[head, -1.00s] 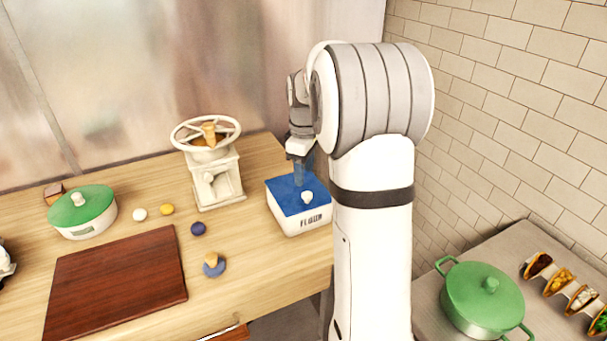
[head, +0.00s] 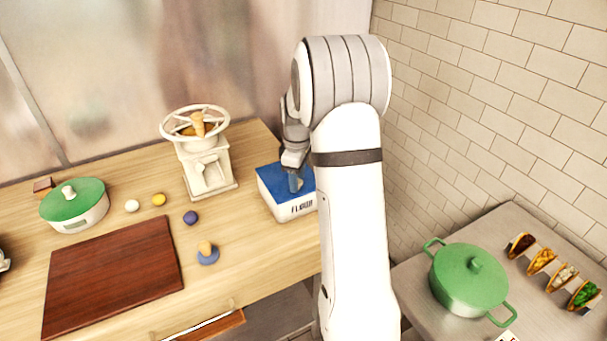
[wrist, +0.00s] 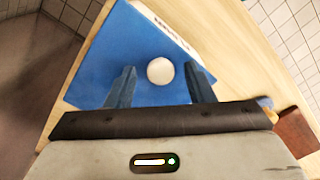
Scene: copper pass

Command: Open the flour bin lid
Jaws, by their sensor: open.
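The flour bin (head: 296,208) is a white box with "FLOUR" lettering, at the right end of the wooden counter. Its flat blue lid (head: 272,180) is on and looks closed. In the wrist view the blue lid (wrist: 110,45) fills the upper left, with a round white knob (wrist: 160,71) near its middle. My gripper (wrist: 160,85) is open, its two blue fingers on either side of the knob. The knob sits between the fingertips with gaps on both sides. In the head view my gripper (head: 296,182) is low over the lid and hides the knob.
A white grinder (head: 207,165) with a wheel stands left of the bin. Small balls, a dark red board (head: 115,275) and a green-lidded pot (head: 75,207) lie further left. A green pot (head: 470,280) and tacos (head: 545,262) are on the right-hand counter.

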